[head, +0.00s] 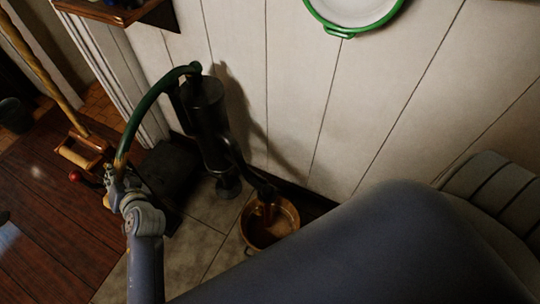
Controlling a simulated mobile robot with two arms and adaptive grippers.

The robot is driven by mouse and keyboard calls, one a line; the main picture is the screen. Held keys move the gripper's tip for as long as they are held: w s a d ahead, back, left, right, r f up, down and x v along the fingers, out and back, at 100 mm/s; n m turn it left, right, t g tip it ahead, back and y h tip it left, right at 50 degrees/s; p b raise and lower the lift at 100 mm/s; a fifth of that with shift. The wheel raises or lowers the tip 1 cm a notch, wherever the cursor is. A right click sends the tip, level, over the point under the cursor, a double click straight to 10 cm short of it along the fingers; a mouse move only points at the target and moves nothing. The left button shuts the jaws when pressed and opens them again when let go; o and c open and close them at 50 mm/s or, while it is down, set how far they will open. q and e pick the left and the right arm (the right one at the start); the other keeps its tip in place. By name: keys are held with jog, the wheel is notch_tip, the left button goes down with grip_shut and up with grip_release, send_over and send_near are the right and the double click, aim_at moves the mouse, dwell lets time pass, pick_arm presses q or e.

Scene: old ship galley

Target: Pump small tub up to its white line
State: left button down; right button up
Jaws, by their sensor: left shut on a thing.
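A dark pump (205,122) stands against the pale plank wall, with a long curved green handle (140,100) reaching out to the left and down. My left gripper (119,170) is shut on the low end of this handle. The pump's spout (262,190) points down over a small copper-coloured tub (294,213) on the tiled floor. The tub's inside looks brown and shiny beneath the spout. I cannot make out the liquid level or a white line. My right gripper is not in view.
A long wooden pole (38,65) leans at the left, near a red knob (74,176). A dark bucket (14,114) stands at the far left. A green-rimmed white basin (345,30) is at the wall above. Bare floor tiles (190,235) lie left of the tub.

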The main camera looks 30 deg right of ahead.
pick_arm(q)
jog(key=shift+s+f, duration=0.1)
jog(key=shift+f, duration=0.1)
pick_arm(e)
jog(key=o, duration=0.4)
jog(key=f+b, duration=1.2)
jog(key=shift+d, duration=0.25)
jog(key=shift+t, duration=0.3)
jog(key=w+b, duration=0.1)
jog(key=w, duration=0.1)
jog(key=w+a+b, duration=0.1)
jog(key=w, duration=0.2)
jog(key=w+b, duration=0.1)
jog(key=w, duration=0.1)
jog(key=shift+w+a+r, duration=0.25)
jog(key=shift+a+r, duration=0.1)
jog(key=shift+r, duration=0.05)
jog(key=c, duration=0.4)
pick_arm(q)
jog(key=w+d+f+n+t+h, duration=0.1)
jog(key=w+d+f+n, duration=0.1)
jog(key=f, duration=0.6)
jog(key=shift+w+d+f+t, duration=0.2)
jog(key=shift+d+t, duration=0.1)
jog(key=shift+d, duration=0.4)
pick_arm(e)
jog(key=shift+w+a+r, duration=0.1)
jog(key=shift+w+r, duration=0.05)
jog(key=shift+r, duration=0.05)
